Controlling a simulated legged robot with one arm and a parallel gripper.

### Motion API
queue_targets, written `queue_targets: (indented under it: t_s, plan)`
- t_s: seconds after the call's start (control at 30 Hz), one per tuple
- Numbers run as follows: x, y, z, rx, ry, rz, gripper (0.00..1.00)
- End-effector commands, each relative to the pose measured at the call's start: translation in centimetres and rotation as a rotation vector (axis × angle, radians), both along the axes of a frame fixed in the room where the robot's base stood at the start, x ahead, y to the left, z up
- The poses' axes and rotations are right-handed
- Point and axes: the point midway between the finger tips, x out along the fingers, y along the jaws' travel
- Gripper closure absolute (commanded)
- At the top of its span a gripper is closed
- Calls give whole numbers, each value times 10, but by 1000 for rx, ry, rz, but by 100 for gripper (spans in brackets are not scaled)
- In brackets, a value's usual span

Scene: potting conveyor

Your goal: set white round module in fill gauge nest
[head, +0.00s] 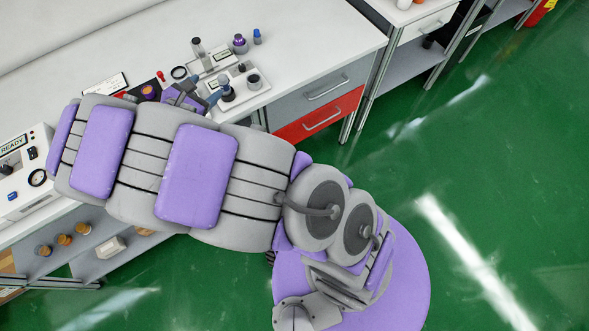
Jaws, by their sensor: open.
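My gripper (206,98) is small in the head view, low over the white bench, beyond the end of my purple and grey arm. It is open, with its fingers toward a white fixture block (256,94). The block carries a small display, a dark round post near the fingers and a dark ring-like cup (253,82). I cannot tell from this view whether the cup is the fill gauge nest. I cannot make out a white round module. My arm hides part of the bench, and whether the fingers touch anything is too small to tell.
A second white device (208,64) with a grey upright stands behind the block. A purple-banded jar (240,44) and a blue bottle (257,37) stand farther back. A READY panel (20,150) is at left. The bench (325,45) is clear to the right.

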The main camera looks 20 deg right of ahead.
Motion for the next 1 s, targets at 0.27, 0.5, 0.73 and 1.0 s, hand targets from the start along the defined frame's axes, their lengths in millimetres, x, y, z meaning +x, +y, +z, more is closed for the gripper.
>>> queue_targets:
  t_s: [0.27,0.5,0.73,1.0]
  plan:
    - [-64,-159,61,284,-94,-582,35]
    - [-159,-232,81,540,-154,-1042,35]
    - [-252,-246,86,794,-186,-1438,35]
    - [-335,-213,90,1076,-180,-1809,35]
